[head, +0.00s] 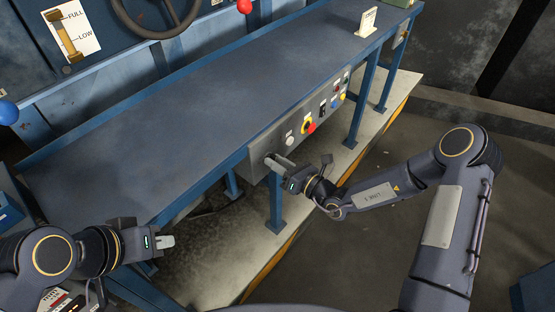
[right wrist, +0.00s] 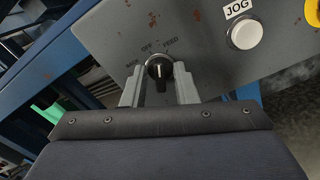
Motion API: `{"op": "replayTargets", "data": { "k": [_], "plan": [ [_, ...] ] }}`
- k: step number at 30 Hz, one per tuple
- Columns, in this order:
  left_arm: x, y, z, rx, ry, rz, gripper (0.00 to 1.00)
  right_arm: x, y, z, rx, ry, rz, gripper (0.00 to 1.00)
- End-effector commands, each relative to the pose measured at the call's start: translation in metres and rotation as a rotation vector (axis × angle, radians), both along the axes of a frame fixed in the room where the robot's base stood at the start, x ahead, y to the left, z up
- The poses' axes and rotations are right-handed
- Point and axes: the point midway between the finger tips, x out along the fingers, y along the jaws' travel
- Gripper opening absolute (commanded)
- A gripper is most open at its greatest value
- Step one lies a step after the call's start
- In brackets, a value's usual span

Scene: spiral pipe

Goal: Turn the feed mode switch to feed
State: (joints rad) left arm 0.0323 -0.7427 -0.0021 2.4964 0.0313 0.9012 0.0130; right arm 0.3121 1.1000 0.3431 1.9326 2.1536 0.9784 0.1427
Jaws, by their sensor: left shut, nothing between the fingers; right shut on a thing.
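The feed mode switch (right wrist: 158,70) is a black rotary knob on a grey control panel (head: 262,158). In the right wrist view, the labels OFF (right wrist: 147,48) and FEED (right wrist: 170,46) stand above it, with another label too small to read at its left. The knob's exact setting is hard to tell. My right gripper (right wrist: 158,88) is shut on the knob, one finger on each side; in the head view it (head: 279,163) reaches the panel's near end and hides the knob. My left gripper (head: 168,241) is shut and empty, low at the left, away from the panel.
A white JOG button (right wrist: 245,33) sits right of the switch. A red-and-yellow button (head: 308,126) and several small controls follow along the panel. A handwheel (head: 160,20) is at the back.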

Motion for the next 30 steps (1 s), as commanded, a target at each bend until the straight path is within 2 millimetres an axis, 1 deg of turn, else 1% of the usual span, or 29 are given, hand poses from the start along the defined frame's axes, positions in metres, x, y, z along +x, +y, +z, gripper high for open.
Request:
{"op": "replayTargets", "data": {
  "k": [1,3,9,15,22,30],
  "plan": [
    [0.0,0.0,0.005,0.0,0.0,0.0,0.0,0.0,-0.001,0.001,0.027,0.035,-0.001,0.03],
    [0.0,0.0,0.009,0.0,0.0,0.0,0.0,0.0,-0.001,0.001,0.065,0.08,-0.001,0.03],
    [0.0,0.0,0.017,0.0,0.0,0.0,0.0,0.0,-0.001,0.001,0.165,0.2,-0.001,0.03],
    [0.0,0.0,0.022,0.0,0.0,0.0,0.0,0.0,-0.001,0.0,0.236,0.284,0.0,0.03],
    [0.0,0.0,0.025,0.0,0.0,0.0,0.0,0.001,-0.001,-0.001,0.28,0.336,-0.001,0.03],
    [0.0,0.0,0.026,0.0,0.0,0.0,0.0,0.001,-0.001,-0.002,0.292,0.35,-0.001,0.03]
  ]
}}
